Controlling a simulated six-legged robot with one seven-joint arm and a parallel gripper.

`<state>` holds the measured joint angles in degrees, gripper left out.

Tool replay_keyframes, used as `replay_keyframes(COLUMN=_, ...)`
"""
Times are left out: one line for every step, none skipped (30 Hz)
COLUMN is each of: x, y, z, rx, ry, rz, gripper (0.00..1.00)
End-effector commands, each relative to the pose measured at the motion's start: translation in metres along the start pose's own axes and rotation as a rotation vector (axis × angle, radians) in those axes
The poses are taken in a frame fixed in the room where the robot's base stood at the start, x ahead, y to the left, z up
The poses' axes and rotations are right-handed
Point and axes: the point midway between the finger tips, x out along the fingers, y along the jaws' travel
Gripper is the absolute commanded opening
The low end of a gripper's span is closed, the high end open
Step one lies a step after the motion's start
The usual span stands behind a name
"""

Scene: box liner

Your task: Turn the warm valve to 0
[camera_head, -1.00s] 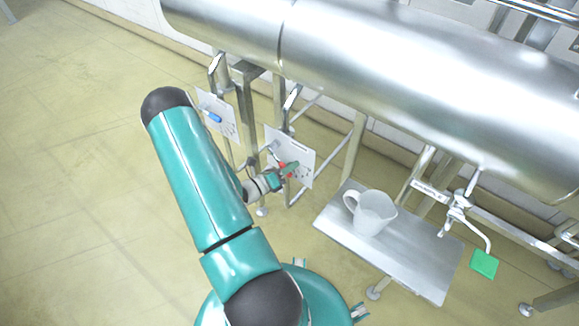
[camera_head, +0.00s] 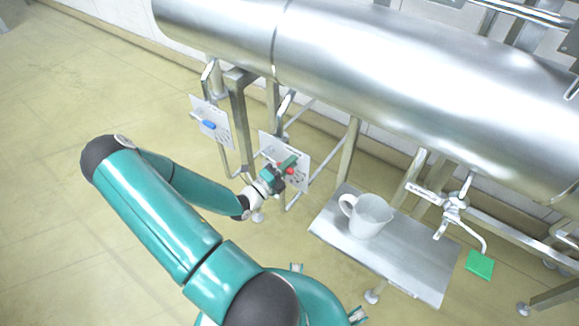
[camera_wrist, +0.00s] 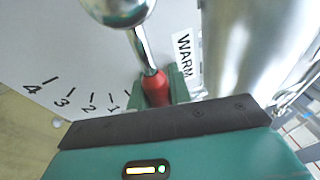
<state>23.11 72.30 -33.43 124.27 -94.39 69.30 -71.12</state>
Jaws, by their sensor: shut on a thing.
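The warm valve has a shiny metal lever with a red grip (camera_wrist: 157,90), set on a white dial plate (camera_wrist: 60,60) lettered WARM. In the wrist view the plate carries marks 4, 3, 2 and 1. The lever points just to the right of the 1 mark; no 0 is visible, and my gripper covers that part. My gripper (camera_wrist: 161,86) is shut on the red grip, one green finger on each side. In the head view my gripper (camera_head: 284,167) is at the right-hand plate (camera_head: 299,160), and a bit of red (camera_head: 290,171) shows beside it.
A second plate (camera_head: 221,137) with a blue-handled valve (camera_head: 208,125) is to the left. A large steel tank (camera_head: 400,80) hangs above. Floor at left is clear.

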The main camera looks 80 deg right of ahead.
Motion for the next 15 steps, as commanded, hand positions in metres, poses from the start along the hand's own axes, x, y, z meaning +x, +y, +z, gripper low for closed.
replay_keyframes(x=-0.0009, y=-0.0019, z=0.0011, rx=-0.014, ry=-0.006, rz=-0.005, gripper=0.0)
replay_keyframes(x=-0.0008, y=-0.0026, z=0.0011, rx=-0.024, ry=-0.008, rz=-0.006, gripper=0.0)
replay_keyframes(x=-0.0006, y=-0.0034, z=0.0012, rx=-0.034, ry=-0.01, rz=-0.008, gripper=0.0)
replay_keyframes(x=-0.0005, y=-0.0038, z=0.0011, rx=-0.04, ry=-0.011, rz=-0.009, gripper=0.0)
replay_keyframes(x=-0.0004, y=-0.0042, z=0.0011, rx=-0.045, ry=-0.012, rz=-0.009, gripper=0.0)
replay_keyframes(x=-0.0003, y=-0.0047, z=0.0011, rx=-0.051, ry=-0.012, rz=-0.01, gripper=0.0)
replay_keyframes(x=-0.0002, y=-0.0049, z=0.0011, rx=-0.054, ry=-0.013, rz=-0.011, gripper=0.0)
replay_keyframes(x=-0.0002, y=-0.0051, z=0.0011, rx=-0.057, ry=-0.014, rz=-0.011, gripper=0.0)
replay_keyframes(x=-0.0001, y=-0.0053, z=0.0011, rx=-0.06, ry=-0.014, rz=-0.011, gripper=0.0)
replay_keyframes(x=-0.0001, y=-0.0054, z=0.0012, rx=-0.061, ry=-0.014, rz=-0.012, gripper=0.0)
replay_keyframes(x=-0.0001, y=-0.0055, z=0.0011, rx=-0.062, ry=-0.014, rz=-0.012, gripper=0.0)
replay_keyframes(x=-0.0001, y=-0.0055, z=0.0011, rx=-0.063, ry=-0.015, rz=-0.012, gripper=0.0)
replay_keyframes(x=-0.0001, y=-0.0056, z=0.0012, rx=-0.063, ry=-0.015, rz=-0.012, gripper=0.0)
replay_keyframes(x=-0.0001, y=-0.0055, z=0.0011, rx=-0.063, ry=-0.015, rz=-0.012, gripper=0.0)
replay_keyframes(x=-0.0001, y=-0.0056, z=0.0012, rx=-0.063, ry=-0.015, rz=-0.012, gripper=0.0)
